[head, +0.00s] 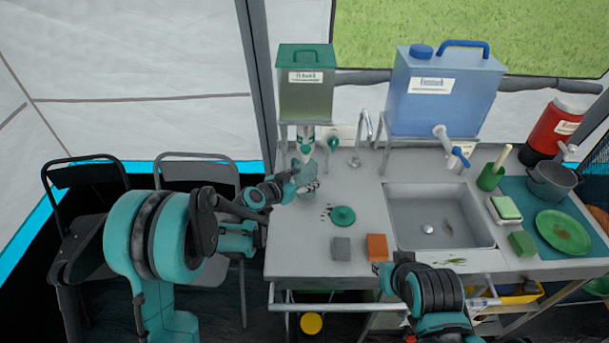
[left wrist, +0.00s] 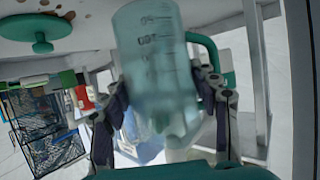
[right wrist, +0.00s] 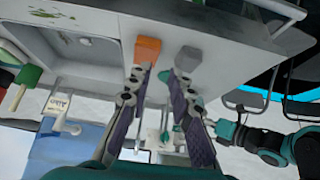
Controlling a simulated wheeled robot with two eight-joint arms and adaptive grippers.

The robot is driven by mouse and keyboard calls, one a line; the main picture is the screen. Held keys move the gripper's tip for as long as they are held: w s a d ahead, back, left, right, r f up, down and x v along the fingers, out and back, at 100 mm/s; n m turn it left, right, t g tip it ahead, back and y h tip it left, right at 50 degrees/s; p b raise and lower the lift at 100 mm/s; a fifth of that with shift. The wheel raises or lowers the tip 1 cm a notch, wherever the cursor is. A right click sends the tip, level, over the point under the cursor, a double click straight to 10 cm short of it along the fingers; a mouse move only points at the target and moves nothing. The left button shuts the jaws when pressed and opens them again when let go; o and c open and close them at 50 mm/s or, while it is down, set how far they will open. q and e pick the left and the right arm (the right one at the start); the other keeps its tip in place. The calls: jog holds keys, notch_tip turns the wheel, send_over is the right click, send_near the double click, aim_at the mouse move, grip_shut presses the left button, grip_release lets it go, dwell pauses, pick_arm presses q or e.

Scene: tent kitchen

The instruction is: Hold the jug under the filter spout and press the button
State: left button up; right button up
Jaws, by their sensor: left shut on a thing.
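The translucent teal jug (head: 303,172), with measuring marks clear in the left wrist view (left wrist: 158,55), is held by my left gripper (head: 308,187). Its fingers close on both sides of it. The jug is at the counter's left back, just below the filter spout (head: 305,142); the exact alignment is hard to tell. The filter (head: 306,98) is a green-lidded tank on a stand. A round green button (head: 333,142) sits on a pale panel right of the spout. My right gripper (head: 383,271) is open and empty at the counter's front edge; its spread fingers show in the right wrist view (right wrist: 160,72).
A green lid-like disc (head: 343,216), a grey block (head: 341,248) and an orange block (head: 376,247) lie on the counter (head: 300,235). The sink (head: 438,215), tap (head: 364,130) and blue water tank (head: 440,95) are to the right. Chairs stand at left.

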jog(key=shift+m+t+h, duration=0.3)
jog(key=shift+t+h, duration=0.4)
jog(key=shift+h, duration=0.1)
jog(key=w+r, duration=0.1)
jog(key=w, duration=0.1)
jog(key=w+r, duration=0.2)
jog(key=w, duration=0.1)
jog(key=shift+w, duration=0.35)
grip_shut()
jog(key=w+a+r+t, duration=0.3)
jog(key=w+a+r, duration=0.2)
jog(key=w+a, duration=0.2)
jog(key=w+a+r+t+y, duration=0.1)
jog(key=w+a+r+t, duration=0.3)
jog(key=a, duration=0.7)
jog(key=w+r, duration=0.2)
jog(key=w, duration=0.1)
jog(key=shift+w+t+y, duration=0.3)
jog(key=shift+w, duration=0.1)
send_over(306, 149)
jog(key=s, duration=0.3)
jog(key=f, duration=0.2)
jog(key=shift+w+f, duration=0.3)
jog(key=shift+f, duration=0.6)
jog(key=shift+w+f, duration=0.25)
jog(key=shift+f, duration=0.6)
